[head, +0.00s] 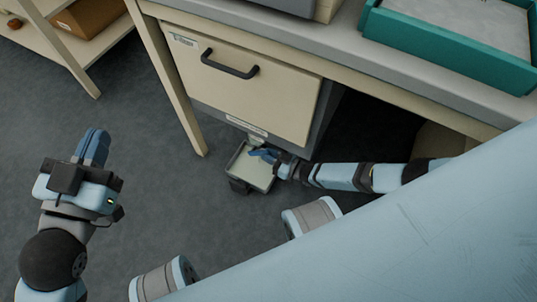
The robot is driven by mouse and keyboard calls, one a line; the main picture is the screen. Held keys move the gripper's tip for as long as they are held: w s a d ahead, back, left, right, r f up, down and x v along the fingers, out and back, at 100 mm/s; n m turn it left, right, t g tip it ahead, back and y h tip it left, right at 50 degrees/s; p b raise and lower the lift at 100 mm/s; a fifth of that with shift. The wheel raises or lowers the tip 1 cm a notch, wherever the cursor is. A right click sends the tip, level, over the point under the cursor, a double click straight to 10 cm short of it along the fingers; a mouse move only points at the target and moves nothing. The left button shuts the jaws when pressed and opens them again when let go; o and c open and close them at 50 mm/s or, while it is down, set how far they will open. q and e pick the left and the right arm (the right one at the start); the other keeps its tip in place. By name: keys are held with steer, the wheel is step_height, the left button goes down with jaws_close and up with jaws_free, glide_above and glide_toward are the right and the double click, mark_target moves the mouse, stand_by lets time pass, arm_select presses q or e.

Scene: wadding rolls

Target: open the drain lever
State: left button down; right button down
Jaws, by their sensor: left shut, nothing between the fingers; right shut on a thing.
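A beige cabinet front (240,92) with a black handle (230,64) is under the bench. A small pale fitting (256,141) shows below its lower label, where the drain lever is. My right gripper (262,154) is at this fitting, just over a shallow tray, and is shut on the drain lever; the fingers hide most of the lever, so its angle cannot be told. My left gripper (93,146) is shut and empty, well away over the floor at the left.
The shallow tray (235,158), pale inside with a dark rim, stands below the fitting. A bench leg (176,90) is left of the cabinet. A teal bin (450,48) sits on the bench, and a shelf with a brown box (88,22) is upper left. The floor between is clear.

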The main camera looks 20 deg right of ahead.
steer(key=shift+w+r+p, duration=0.1)
steer(key=shift+r+p, duration=0.25)
steer(key=shift+p, duration=0.1)
steer(key=shift+a+r+g+p, duration=0.15)
steer(key=shift+r+g+p, duration=0.15)
steer(key=shift+p, duration=0.15)
steer(key=shift+w+h+p, duration=0.15)
steer(key=shift+h+p, duration=0.15)
steer(key=shift+a+f+g, duration=0.1)
steer(key=shift+f+g, duration=0.1)
steer(key=shift+g, duration=0.1)
steer(key=c, duration=1.1)
jaws_free()
arm_select(q)
steer(key=shift+s+d+f+n+g+y, duration=0.15)
steer(key=shift+s+d+n+g+y, duration=0.2)
steer(key=shift+n, duration=0.55)
